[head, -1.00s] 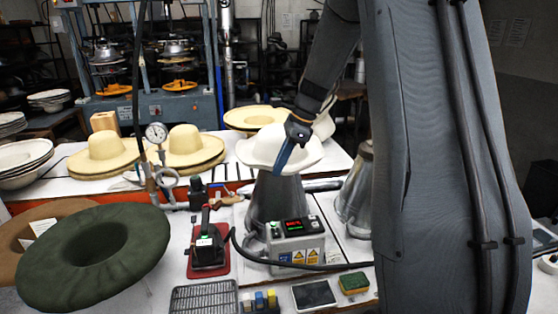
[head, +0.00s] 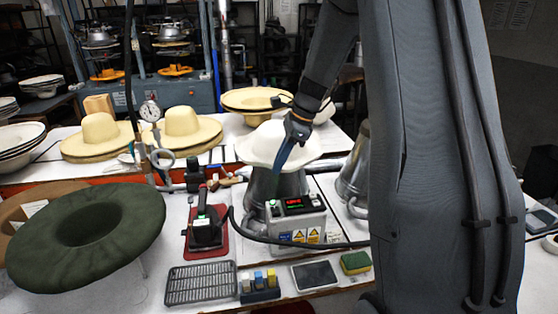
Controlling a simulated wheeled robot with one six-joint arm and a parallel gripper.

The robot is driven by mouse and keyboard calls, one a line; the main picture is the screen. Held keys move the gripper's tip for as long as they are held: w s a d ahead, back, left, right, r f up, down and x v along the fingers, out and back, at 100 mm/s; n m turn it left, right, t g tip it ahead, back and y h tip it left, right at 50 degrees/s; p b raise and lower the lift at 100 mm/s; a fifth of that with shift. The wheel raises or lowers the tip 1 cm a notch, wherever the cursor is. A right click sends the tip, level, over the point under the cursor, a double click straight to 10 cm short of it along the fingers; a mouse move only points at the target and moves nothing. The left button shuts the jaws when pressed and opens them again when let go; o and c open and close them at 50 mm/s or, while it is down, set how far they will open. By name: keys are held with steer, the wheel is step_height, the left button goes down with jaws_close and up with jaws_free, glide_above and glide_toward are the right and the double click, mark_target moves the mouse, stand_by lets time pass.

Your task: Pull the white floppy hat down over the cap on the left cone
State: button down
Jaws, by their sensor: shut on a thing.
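The white floppy hat (head: 262,144) sits over the top of the left metal cone (head: 262,190) in the head view. Its brim droops around the cone's upper part. The cap is not visible; the hat covers the cone's top. My gripper (head: 280,168) comes down from the upper right, with a blue finger lying against the front right of the hat's brim. It is shut on the hat's brim. Part of the hat behind my gripper is hidden.
A second metal cone (head: 354,175) stands to the right, partly behind my arm. A control box (head: 297,220) stands in front of the left cone. A red-based iron (head: 206,232) and a large green hat (head: 85,238) are to the left. Straw hats (head: 182,130) stand behind.

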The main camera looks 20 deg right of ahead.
steer(key=shift+w+a+r+p, duration=0.15)
steer(key=shift+a+p, duration=0.1)
steer(key=shift+p, duration=0.15)
stand_by(0.6)
steer(key=shift+f, duration=0.45)
stand_by(0.6)
steer(key=c, duration=1.8)
jaws_free()
steer(key=shift+c, duration=0.2)
steer(key=shift+r, duration=0.1)
steer(key=shift+a+p+v, duration=0.15)
steer(key=shift+p+v, duration=0.9)
steer(key=shift+v, duration=0.15)
steer(key=shift+a+p+v, duration=0.2)
steer(key=shift+p+v, duration=0.8)
steer(key=shift+v, duration=0.15)
steer(key=shift+p+v, duration=0.35)
steer(key=shift+v, duration=1)
steer(key=shift+w+a, duration=0.1)
steer(key=shift+a, duration=0.1)
steer(key=shift+a, duration=0.1)
